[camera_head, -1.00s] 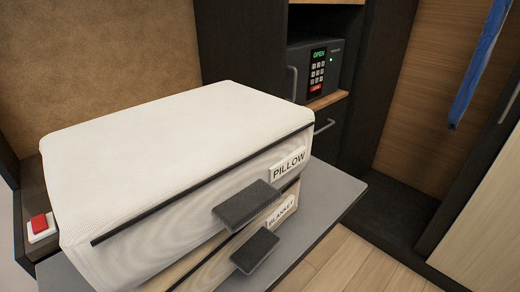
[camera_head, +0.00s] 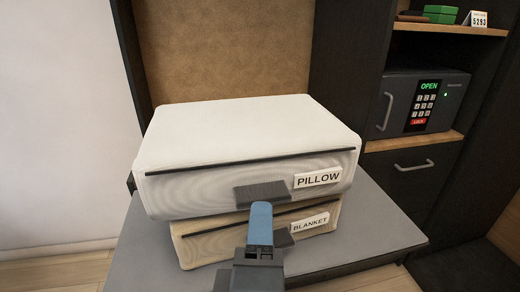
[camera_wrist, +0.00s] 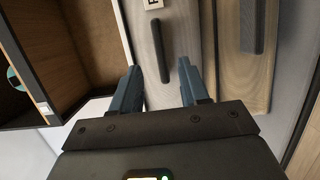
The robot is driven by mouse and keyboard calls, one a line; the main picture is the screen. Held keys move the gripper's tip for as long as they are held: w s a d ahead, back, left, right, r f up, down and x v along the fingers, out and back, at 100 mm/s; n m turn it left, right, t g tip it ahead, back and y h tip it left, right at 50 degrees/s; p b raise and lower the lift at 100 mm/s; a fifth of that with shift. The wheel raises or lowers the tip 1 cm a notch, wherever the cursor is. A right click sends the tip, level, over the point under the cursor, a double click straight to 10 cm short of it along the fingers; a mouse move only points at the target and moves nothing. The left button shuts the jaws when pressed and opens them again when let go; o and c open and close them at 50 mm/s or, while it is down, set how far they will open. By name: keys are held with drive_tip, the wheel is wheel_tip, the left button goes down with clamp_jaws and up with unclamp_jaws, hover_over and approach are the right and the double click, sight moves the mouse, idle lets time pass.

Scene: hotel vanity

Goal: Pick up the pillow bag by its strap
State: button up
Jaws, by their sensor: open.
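The white pillow bag (camera_head: 235,135) lies flat on top of the blanket bag (camera_head: 205,246), its PILLOW label facing forward. Its dark grey strap (camera_head: 262,191) sticks out from the front face. My gripper (camera_head: 260,208) is just below and in front of this strap in the head view, with one blue finger showing. In the wrist view my gripper (camera_wrist: 159,74) is open and empty, one blue finger on each side of the pillow bag's strap (camera_wrist: 159,50). I cannot tell whether the fingertips reach past the strap. My gripper partly hides the blanket bag's front; the blanket strap (camera_wrist: 253,25) shows in the wrist view.
Both bags rest on a grey bench top (camera_head: 375,222), free at the right. A brown padded panel (camera_head: 230,55) stands behind. At the right, a shelf holds an open-marked safe (camera_head: 428,103), with a handled drawer (camera_head: 400,175) below. A green box (camera_head: 440,14) sits higher up.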

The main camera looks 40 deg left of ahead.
sight(263, 198)
drive_tip(key=p+x, duration=0.1)
drive_tip(key=x, duration=0.5)
drive_tip(key=shift+w+a+f, duration=0.15)
drive_tip(key=shift+w, duration=0.05)
drive_tip(key=shift+c, duration=0.3)
clamp_jaws()
idle(0.9)
